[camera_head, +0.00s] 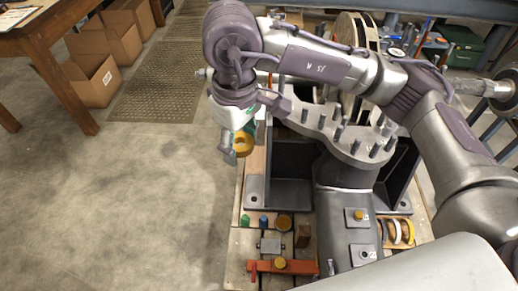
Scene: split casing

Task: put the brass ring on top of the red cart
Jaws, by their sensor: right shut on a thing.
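My right arm reaches in from the right, and its gripper (231,155) hangs over the left edge of the workbench. It is shut on a brass ring (243,144), which shows as a small gold-coloured round piece beside the fingers. The fingers hide part of it. A low red-orange piece (296,268), which may be the red cart, sits at the bottom middle with a small brass-coloured round part (280,262) on it. It is well below the gripper in the picture and apart from it. My left gripper is not in view.
A grey casing with several upright studs (345,135) stands right of the gripper. Small blocks and pegs (263,222) lie in front of it. Rings (399,232) stand at right. Cardboard boxes (95,75) and a wooden table (45,35) are at upper left. The left floor is clear.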

